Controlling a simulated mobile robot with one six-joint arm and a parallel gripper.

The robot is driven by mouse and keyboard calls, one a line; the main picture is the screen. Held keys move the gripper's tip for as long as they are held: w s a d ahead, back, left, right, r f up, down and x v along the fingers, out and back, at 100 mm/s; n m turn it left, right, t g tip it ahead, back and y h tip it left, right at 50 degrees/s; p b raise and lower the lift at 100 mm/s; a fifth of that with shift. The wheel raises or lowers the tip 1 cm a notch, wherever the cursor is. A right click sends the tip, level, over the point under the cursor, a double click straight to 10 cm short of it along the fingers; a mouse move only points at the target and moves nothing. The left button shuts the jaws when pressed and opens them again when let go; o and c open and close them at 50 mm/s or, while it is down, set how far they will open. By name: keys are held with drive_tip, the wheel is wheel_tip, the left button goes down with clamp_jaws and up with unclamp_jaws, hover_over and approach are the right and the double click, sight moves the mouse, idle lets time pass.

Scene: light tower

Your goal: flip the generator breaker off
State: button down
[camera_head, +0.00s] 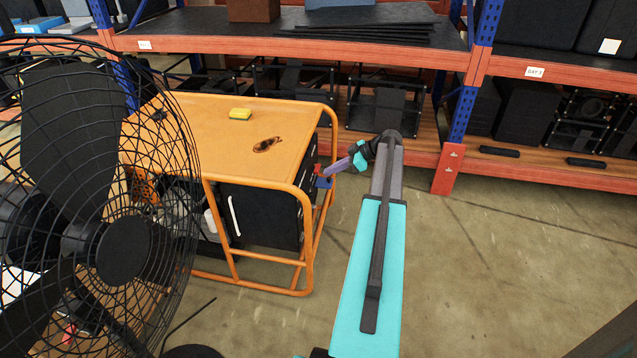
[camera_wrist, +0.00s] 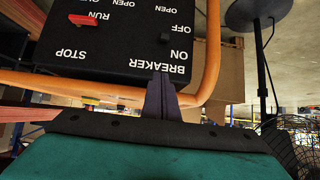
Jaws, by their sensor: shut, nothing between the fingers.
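The generator (camera_head: 222,135) stands left of centre in the head view, with an orange top and tube frame. Its black control panel (camera_wrist: 115,40) fills the top of the wrist view, with upside-down labels BREAKER, ON, OFF, RUN and STOP. A red switch (camera_wrist: 84,20) sits between RUN and STOP. My gripper (camera_wrist: 160,78) is shut, its purple fingers overlapping the panel's edge beside BREAKER and ON. In the head view, my gripper (camera_head: 328,172) is at the generator's right end. Contact cannot be told.
An orange frame tube (camera_wrist: 208,70) curves close beside my fingers. A large black fan (camera_head: 110,240) stands at the left. Orange and blue shelving (camera_head: 440,65) runs behind. A yellow sponge (camera_head: 240,114) lies on the generator's top. The floor (camera_head: 490,270) at the right is clear.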

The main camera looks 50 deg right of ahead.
drive_tip(key=p, duration=0.2)
hover_over(311, 194)
drive_tip(key=f, duration=0.6)
drive_tip(key=shift+w+d, duration=0.1)
drive_tip(key=shift+w, duration=0.1)
drive_tip(key=f, duration=0.1)
drive_tip(key=s+f+p, duration=0.1)
drive_tip(key=shift+d+f, duration=0.3)
drive_tip(key=shift+d, duration=0.1)
drive_tip(key=shift+s+d+f, duration=0.1)
drive_tip(key=shift+s+f, duration=0.1)
drive_tip(key=shift+f, duration=0.4)
drive_tip(key=shift+f+b, duration=0.15)
drive_tip(key=shift+b, duration=0.2)
